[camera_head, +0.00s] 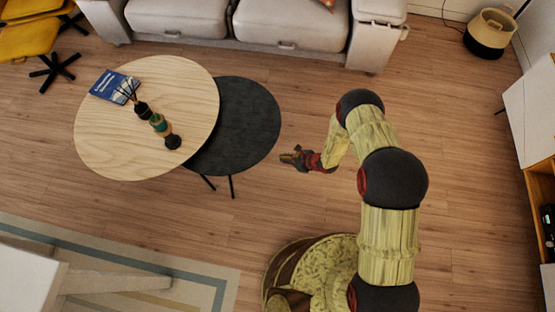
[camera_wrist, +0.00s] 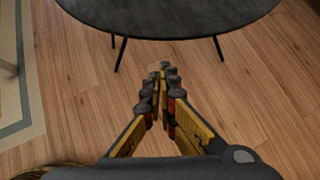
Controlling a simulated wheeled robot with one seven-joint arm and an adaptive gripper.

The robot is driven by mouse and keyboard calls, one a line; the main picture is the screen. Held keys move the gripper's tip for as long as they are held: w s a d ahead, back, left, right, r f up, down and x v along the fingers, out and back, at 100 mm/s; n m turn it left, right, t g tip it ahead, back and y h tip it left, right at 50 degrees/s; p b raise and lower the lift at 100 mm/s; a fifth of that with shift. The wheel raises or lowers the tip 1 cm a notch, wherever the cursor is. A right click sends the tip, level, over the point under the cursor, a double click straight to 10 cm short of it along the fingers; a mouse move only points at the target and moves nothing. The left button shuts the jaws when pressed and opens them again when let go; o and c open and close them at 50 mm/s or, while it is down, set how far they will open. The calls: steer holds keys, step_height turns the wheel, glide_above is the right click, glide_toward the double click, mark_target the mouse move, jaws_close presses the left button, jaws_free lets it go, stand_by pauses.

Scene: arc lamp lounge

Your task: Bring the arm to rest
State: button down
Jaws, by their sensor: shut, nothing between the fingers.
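My gripper (camera_head: 292,158) is at the end of my bent arm, over the wood floor just right of the dark round table (camera_head: 255,125). In the wrist view my gripper (camera_wrist: 163,72) is shut and empty, its fingers together at the tips. The dark table (camera_wrist: 170,20) stands ahead of the fingers at the top of that view, with a gap of bare floor showing between.
A light wood round table (camera_head: 100,145) overlaps the dark one and bears a blue book (camera_head: 108,85) and small dark items. A sofa (camera_head: 240,25) is at the back. A white cabinet (camera_head: 530,110) and basket (camera_head: 488,33) are at right. Floor (camera_head: 300,85) between is clear.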

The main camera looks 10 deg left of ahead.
steer(key=p+v, duration=0.1)
steer(key=v, duration=0.5)
steer(key=shift+s+d+r+p, duration=0.15)
steer(key=shift+s+r+p, duration=0.1)
steer(key=shift+p, duration=0.15)
steer(key=s+a+r+n+g+y, duration=0.15)
steer(key=s+n+g, duration=0.25)
steer(key=s, duration=0.5)
steer(key=s+r+n+g, duration=0.25)
steer(key=r+n, duration=0.25)
steer(key=r, duration=0.6)
steer(key=s+d+r+n+t+h, duration=0.3)
steer(key=d+r, duration=0.4)
steer(key=r, duration=1)
steer(key=s+d+r+n+t+h, duration=0.2)
steer(key=d+r+n, duration=0.4)
steer(key=r, duration=1.1)
steer(key=s+d+r+n+t+h, duration=0.3)
steer(key=d+r, duration=0.7)
steer(key=r, duration=0.7)
steer(key=s+n+h, duration=0.1)
steer(key=s+h, duration=0.1)
steer(key=s, duration=0.1)
steer(key=shift+t, duration=0.35)
